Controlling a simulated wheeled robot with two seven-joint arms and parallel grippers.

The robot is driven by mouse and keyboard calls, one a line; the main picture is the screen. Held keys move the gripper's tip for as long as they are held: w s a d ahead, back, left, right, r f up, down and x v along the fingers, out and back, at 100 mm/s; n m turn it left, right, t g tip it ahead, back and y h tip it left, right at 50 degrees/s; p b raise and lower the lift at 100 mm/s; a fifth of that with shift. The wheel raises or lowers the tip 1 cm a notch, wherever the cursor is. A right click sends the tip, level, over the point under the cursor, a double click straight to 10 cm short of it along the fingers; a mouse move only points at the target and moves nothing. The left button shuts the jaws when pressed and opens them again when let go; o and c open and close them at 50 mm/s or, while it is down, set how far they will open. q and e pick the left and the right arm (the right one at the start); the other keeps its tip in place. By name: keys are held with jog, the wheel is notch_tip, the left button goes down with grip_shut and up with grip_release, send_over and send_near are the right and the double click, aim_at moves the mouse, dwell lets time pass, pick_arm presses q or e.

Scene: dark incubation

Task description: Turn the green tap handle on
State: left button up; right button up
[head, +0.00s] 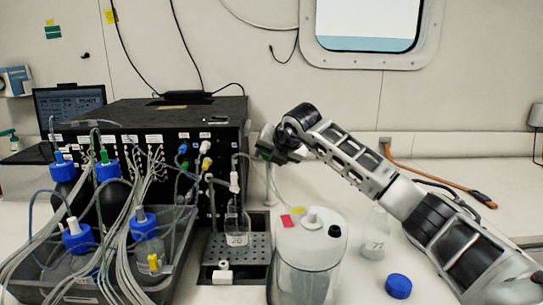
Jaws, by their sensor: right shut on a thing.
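My right gripper (270,146) reaches in from the right, at the right side of the black box. It is shut on a small green part (263,154), which looks like the green tap handle. The fingers cover most of it, so its angle cannot be told. A pale upright post (270,186) stands just below the gripper. My left gripper is not in view.
The black box (220,115) has several cables and coloured connectors. A grey tray (180,245) holds blue-capped bottles at left. A white-lidded canister (305,262), a clear bottle (375,240) and a blue cap (398,286) stand near my right arm.

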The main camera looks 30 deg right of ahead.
jog(key=shift+h, duration=0.3)
dwell(0.4)
jog(key=o, duration=1)
jog(key=shift+s+r, duration=0.2)
pick_arm(q)
jog(key=b, duration=0.2)
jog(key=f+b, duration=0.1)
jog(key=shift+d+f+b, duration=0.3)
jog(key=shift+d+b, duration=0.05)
pick_arm(e)
jog(key=v, duration=1.5)
jog(key=shift+r, duration=0.3)
